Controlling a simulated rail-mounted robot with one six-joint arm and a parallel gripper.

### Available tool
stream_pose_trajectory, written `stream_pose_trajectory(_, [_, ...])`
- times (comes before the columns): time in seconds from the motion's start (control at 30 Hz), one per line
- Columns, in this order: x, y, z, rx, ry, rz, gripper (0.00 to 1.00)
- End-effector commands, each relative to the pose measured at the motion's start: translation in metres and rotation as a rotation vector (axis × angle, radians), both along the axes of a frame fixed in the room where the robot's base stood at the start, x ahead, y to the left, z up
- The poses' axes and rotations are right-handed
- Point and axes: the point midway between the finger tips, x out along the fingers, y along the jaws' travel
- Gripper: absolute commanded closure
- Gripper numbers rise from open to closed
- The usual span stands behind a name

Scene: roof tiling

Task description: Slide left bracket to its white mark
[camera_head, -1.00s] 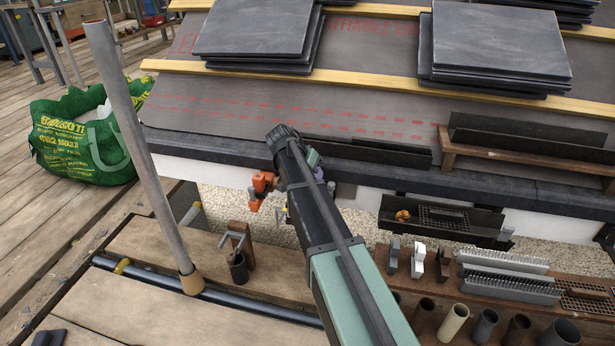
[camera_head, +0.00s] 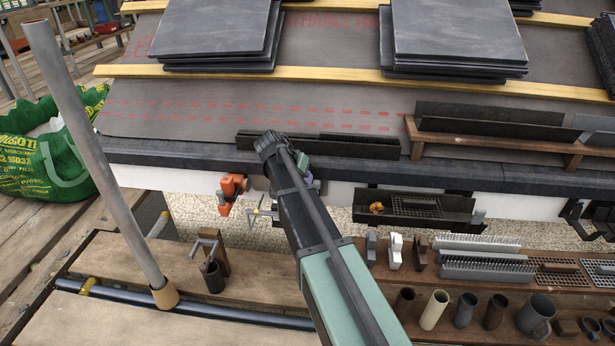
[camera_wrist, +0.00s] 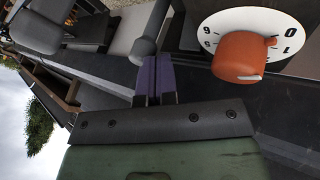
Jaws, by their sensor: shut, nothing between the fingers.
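My gripper (camera_wrist: 157,62) shows in the wrist view with its two purple fingers together and nothing between them. A rounded grey part lies just left of the fingertips. An orange knob (camera_wrist: 239,58) on a white numbered dial (camera_wrist: 211,28) is close on their right. In the head view my arm reaches to the eaves and hides most of the gripper.
Dark brackets (camera_head: 575,212) sit on the fascia at the far right. A dark tray (camera_head: 455,210) hangs under the eaves. A grey pole (camera_head: 95,150) stands at left. Brushes (camera_head: 483,262), cups and blocks line the bench. Slate stacks (camera_head: 455,35) lie on the roof.

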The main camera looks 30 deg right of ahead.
Motion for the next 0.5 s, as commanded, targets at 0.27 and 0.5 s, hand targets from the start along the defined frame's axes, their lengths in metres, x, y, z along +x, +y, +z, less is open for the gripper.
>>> stream_pose_trajectory(0.27, [0.000,0.002,0.005,0.000,0.000,0.000,1.00])
stream_pose_trajectory(0.5, [0.001,0.024,0.049,0.000,0.000,-0.002,1.00])
